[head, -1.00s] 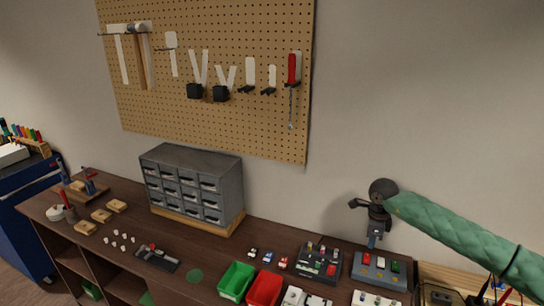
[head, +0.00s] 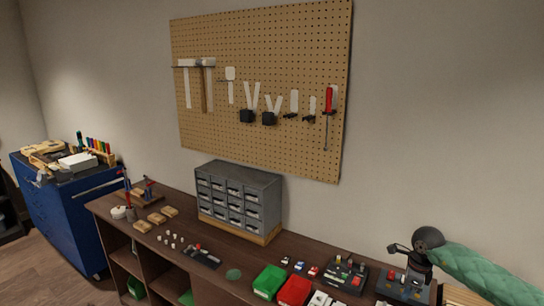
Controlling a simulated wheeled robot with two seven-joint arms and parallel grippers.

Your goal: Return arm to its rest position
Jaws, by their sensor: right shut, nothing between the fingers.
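My right arm, in a green quilted sleeve, comes in from the lower right of the head view. Its dark grey gripper (head: 397,249) is at the right end of the workbench, shut and empty. It is over or in front of a grey block with coloured parts (head: 403,287), and I cannot tell the gap between them. My left arm and gripper are not in view.
The brown workbench (head: 222,265) carries a grey drawer cabinet (head: 240,200), a green bin (head: 269,281), a red bin (head: 294,291) and small parts. A pegboard (head: 300,60) with tools hangs above. A blue tool cabinet (head: 70,215) stands at the left.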

